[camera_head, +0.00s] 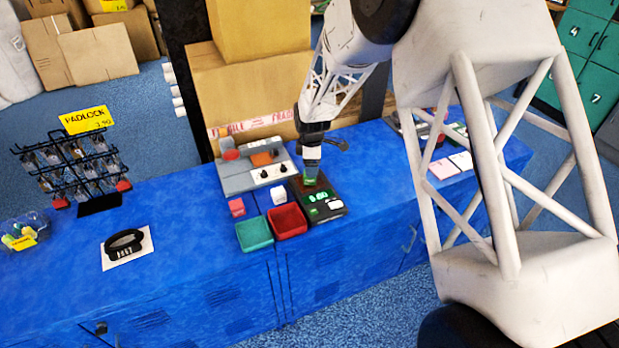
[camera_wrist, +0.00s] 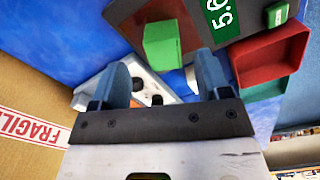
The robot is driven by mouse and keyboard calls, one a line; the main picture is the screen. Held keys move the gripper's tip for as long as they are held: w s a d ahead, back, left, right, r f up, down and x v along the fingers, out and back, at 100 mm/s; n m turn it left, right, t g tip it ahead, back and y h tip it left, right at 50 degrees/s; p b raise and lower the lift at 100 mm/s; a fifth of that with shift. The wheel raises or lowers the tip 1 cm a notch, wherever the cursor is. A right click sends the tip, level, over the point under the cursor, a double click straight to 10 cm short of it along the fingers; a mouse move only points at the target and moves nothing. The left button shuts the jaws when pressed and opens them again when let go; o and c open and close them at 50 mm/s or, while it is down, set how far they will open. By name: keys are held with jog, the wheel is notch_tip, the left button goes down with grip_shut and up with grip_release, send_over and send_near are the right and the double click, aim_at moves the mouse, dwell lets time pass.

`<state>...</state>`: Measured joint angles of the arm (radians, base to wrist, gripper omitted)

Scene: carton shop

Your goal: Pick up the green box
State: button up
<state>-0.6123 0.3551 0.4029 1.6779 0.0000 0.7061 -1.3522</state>
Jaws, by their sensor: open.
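The green box (camera_wrist: 162,47) stands on a dark scale with a reddish-brown plate (camera_wrist: 130,25). My gripper (camera_wrist: 163,66) is open, with its two blue fingers apart and nothing between them that I can make out as held. The box shows just past the fingertips, roughly centred between them; contact cannot be told. In the head view my gripper (camera_head: 311,163) is low over the scale (camera_head: 335,210), and the green box (camera_head: 310,181) shows just below it, partly hidden.
A green tray (camera_head: 254,234) and a red tray (camera_head: 289,221) stand left of the scale on the blue counter (camera_head: 180,230). A pink box (camera_head: 237,207) and a white box (camera_head: 278,195) are behind them. A grey device with knobs (camera_head: 238,178) and cartons (camera_head: 245,90) stand further back.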

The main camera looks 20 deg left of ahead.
jog(key=shift+s+f, duration=0.2)
jog(key=shift+f, duration=2.4)
jog(key=c, duration=1.1)
jog(key=shift+r, duration=0.2)
jog(key=shift+r, duration=0.9)
jog(key=shift+s+d+r, duration=0.2)
jog(key=shift+s+r, duration=0.1)
jog(key=shift+r, duration=0.45)
jog(key=s+d, duration=0.3)
jog(key=s, duration=0.1)
jog(key=s+d+r, duration=0.1)
jog(key=s+d, duration=0.1)
jog(key=s, duration=0.2)
jog(key=s+d, duration=0.3)
jog(key=s, duration=0.1)
jog(key=shift+s+d+r, duration=0.15)
jog(key=shift+s+d, duration=0.15)
jog(key=shift+d, duration=0.05)
